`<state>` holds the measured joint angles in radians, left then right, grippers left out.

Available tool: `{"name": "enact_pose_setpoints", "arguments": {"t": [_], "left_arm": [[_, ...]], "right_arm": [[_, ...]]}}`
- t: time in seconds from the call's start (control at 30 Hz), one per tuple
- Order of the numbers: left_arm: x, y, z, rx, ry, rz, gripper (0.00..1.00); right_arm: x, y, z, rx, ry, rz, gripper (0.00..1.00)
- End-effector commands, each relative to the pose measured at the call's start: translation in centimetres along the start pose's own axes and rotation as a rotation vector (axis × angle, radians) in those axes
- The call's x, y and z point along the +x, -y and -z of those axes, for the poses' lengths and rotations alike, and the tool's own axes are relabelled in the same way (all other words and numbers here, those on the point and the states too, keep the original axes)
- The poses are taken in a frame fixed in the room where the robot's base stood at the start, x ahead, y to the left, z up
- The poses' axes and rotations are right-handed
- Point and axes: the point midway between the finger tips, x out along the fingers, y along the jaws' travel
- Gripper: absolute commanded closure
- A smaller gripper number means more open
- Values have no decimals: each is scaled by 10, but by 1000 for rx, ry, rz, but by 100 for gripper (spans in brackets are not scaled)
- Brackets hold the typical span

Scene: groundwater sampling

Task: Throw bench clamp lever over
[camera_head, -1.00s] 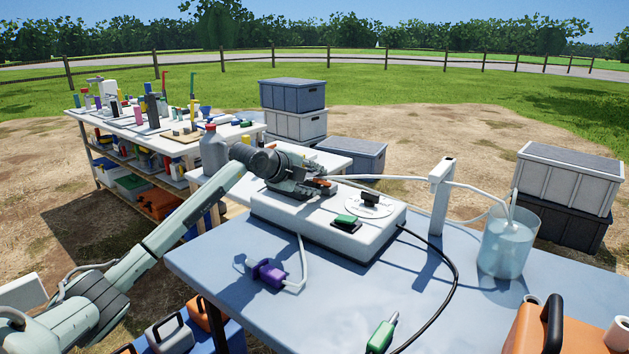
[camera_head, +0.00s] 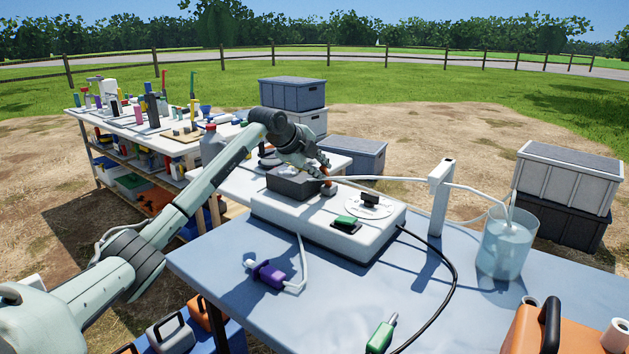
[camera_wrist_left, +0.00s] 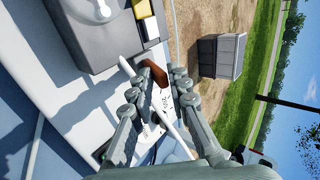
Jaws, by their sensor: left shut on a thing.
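A white instrument box (camera_head: 290,212) stands on the blue-topped bench (camera_head: 350,290). A dark block (camera_head: 290,184) sits on its back left part. A small orange-brown lever (camera_head: 326,170) stands up at the block's right side. My left gripper (camera_head: 320,174) reaches over the box from the left and is at this lever. In the left wrist view, the brown lever (camera_wrist_left: 155,72) lies between the fingertips of my left gripper (camera_wrist_left: 158,88), which are shut on it. The lever's lower end is partly hidden by the fingers. My right gripper is not in view.
A white tube runs past an upright white post (camera_head: 440,195) to a clear beaker (camera_head: 507,243) of water. A purple connector (camera_head: 268,272) and a green-handled item (camera_head: 381,336) lie on the bench. A black cable curves across it. An orange case (camera_head: 560,325) stands front right.

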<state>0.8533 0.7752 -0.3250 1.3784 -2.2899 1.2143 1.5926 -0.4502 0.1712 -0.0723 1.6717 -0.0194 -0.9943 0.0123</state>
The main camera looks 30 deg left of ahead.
Motion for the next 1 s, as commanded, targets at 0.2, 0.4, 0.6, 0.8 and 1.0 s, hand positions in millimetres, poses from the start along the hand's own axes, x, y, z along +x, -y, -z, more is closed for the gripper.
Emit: {"name": "enact_pose_setpoints", "arguments": {"t": [0.2, 0.4, 0.6, 0.8, 1.0], "left_arm": [[-1, 6, 0, -2, -1, 3, 100], [9, 26, 0, -5, -1, -100, 98], [16, 34, 0, -2, -1, -173, 97], [16, 35, 0, 0, 0, -174, 97], [17, 34, 0, 0, 0, -176, 66]], "right_arm": [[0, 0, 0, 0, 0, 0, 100], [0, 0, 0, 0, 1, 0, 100], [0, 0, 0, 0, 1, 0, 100], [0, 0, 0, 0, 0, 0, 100], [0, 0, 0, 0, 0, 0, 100]]}}
